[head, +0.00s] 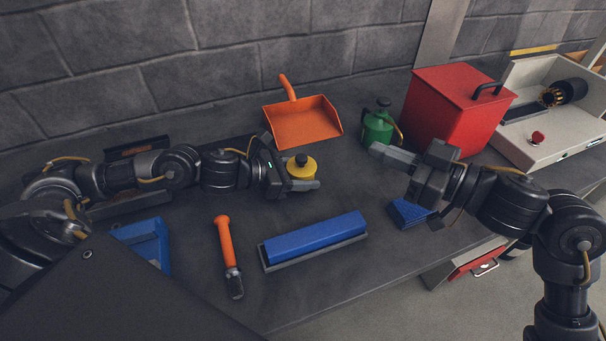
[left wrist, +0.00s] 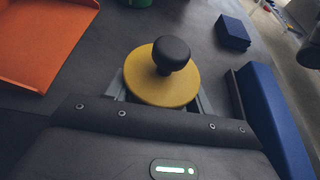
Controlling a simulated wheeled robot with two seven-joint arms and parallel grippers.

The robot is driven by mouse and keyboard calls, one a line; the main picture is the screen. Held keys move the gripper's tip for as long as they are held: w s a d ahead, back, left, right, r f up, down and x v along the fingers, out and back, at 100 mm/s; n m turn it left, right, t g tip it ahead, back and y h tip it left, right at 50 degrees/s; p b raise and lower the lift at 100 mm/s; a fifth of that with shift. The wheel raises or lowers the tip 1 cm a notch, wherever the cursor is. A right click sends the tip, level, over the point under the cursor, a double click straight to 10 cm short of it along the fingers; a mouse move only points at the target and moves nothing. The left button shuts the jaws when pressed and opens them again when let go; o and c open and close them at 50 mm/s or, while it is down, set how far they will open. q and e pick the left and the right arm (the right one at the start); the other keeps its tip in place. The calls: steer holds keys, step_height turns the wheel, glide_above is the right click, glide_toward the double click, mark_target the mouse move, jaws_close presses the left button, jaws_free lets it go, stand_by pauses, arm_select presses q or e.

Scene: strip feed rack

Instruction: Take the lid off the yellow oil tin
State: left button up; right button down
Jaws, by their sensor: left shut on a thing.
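The yellow oil tin (head: 301,169) with its round yellow lid and black knob is at my left gripper (head: 303,184), just above or on the workbench. In the left wrist view the yellow lid (left wrist: 142,84) with the black knob (left wrist: 172,54) sits level between the fingers, which pass beneath its rim. My left gripper is shut on the tin; the tin's body is mostly hidden under the lid and behind the finger. My right gripper (head: 392,156) is to the right of the tin, pointing left, apart from it. Its finger gap is not clear.
An orange dustpan (head: 303,122) and a green bottle (head: 378,128) stand behind. A red box (head: 455,110) is at the back right. A blue bar (head: 315,237), an orange-handled tool (head: 226,243) and a blue tray (head: 146,238) lie in front. A small blue block (head: 408,213) lies under my right gripper.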

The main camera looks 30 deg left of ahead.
arm_select(q)
steer(key=shift+f, duration=0.3)
steer(key=shift+f, duration=0.15)
steer(key=o, duration=1.5)
